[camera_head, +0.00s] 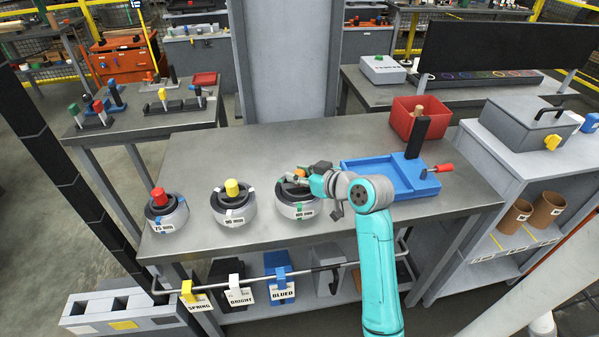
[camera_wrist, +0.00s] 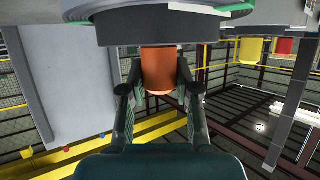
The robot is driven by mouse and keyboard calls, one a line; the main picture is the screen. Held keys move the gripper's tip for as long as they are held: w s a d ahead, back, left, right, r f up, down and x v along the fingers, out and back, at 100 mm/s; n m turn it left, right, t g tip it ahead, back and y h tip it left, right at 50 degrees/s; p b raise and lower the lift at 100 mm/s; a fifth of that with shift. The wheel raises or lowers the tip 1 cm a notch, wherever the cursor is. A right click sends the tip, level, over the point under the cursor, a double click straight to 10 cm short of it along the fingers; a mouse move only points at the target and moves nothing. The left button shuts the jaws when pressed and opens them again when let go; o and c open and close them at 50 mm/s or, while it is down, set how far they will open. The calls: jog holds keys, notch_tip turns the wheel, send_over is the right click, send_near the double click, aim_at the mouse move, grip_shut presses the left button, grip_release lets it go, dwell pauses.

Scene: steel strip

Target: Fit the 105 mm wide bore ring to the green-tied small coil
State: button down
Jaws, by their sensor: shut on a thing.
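A grey coil (camera_head: 297,209) with green ties stands on the steel bench, right of two similar coils; the number on its white label is too small to read surely. Its green tie also shows in the wrist view (camera_wrist: 238,8). My gripper (camera_head: 301,174) is over this coil's top, shut on an orange knob (camera_wrist: 158,70), with one finger on each side. The knob joins a dark round piece (camera_wrist: 160,24) at the coil's bore, which looks like the bore ring. My gripper hides part of the top, so I cannot tell how deep the ring sits.
A coil with a yellow knob (camera_head: 232,188) stands close left, and one with a red knob (camera_head: 158,196) farther left. A blue tray (camera_head: 375,171) and red bin (camera_head: 404,127) are on the right. Tagged holders hang from the front rail (camera_head: 325,268). The bench's back is clear.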

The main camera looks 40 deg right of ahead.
jog(key=shift+f, duration=0.3)
jog(key=c, duration=0.8)
grip_release()
jog(key=shift+o, duration=0.2)
jog(key=shift+s, duration=0.1)
jog(key=v, duration=1.2)
